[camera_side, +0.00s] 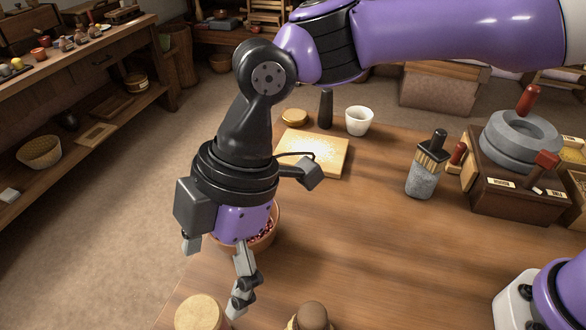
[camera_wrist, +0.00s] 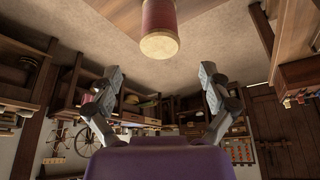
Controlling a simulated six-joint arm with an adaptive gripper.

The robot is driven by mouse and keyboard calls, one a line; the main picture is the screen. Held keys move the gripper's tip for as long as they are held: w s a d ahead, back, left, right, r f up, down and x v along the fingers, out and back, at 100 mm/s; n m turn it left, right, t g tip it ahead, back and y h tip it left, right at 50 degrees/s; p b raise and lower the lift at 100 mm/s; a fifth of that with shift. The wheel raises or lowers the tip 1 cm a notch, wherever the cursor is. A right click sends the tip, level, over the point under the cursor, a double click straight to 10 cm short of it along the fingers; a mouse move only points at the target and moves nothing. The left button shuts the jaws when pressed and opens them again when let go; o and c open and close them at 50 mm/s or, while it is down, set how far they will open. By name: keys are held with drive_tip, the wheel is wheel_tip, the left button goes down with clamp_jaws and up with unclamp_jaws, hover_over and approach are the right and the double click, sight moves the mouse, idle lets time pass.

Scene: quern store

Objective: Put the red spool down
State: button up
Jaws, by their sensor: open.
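The red spool (camera_wrist: 159,18) shows at the top of the wrist view, with a red body and a pale round end. Its far part is cut off by the frame. It appears to stand on the wooden table near an edge. In the side view a pale round top (camera_side: 199,311) at the bottom edge looks like the same spool, mostly out of frame. My gripper (camera_side: 212,279) is open, its fingers spread and pointing down beside that top. In the wrist view my gripper (camera_wrist: 157,72) has nothing between its fingers, and the spool is apart from them.
A bowl of dark red bits (camera_side: 265,236) stands behind my gripper. A wooden board (camera_side: 325,150), white cup (camera_side: 359,121), brush in a grey jar (camera_side: 421,180) and boxed quern stones (camera_side: 520,140) stand farther back. A brown knobbed object (camera_side: 312,316) is at the front. The table's middle is clear.

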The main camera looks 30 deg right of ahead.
drive_tip(key=w+d+r+m+t, duration=0.2)
drive_tip(key=d+r+m, duration=0.25)
drive_tip(key=d, duration=0.55)
drive_tip(key=w+d+r+m+t, duration=0.2)
drive_tip(key=d+r+m, duration=0.3)
drive_tip(key=d, duration=0.5)
drive_tip(key=s+d+f+m+t+h, duration=0.1)
drive_tip(key=s+d+f+m+h, duration=0.1)
drive_tip(key=d+m, duration=0.3)
drive_tip(key=s+d+f+m+t+h, duration=0.1)
drive_tip(key=s+d+m, duration=0.4)
drive_tip(key=d, duration=0.6)
drive_tip(key=shift+d+f+m+t+h, duration=0.3)
drive_tip(key=shift+f+m+h, duration=0.25)
drive_tip(key=shift+f+h, duration=0.15)
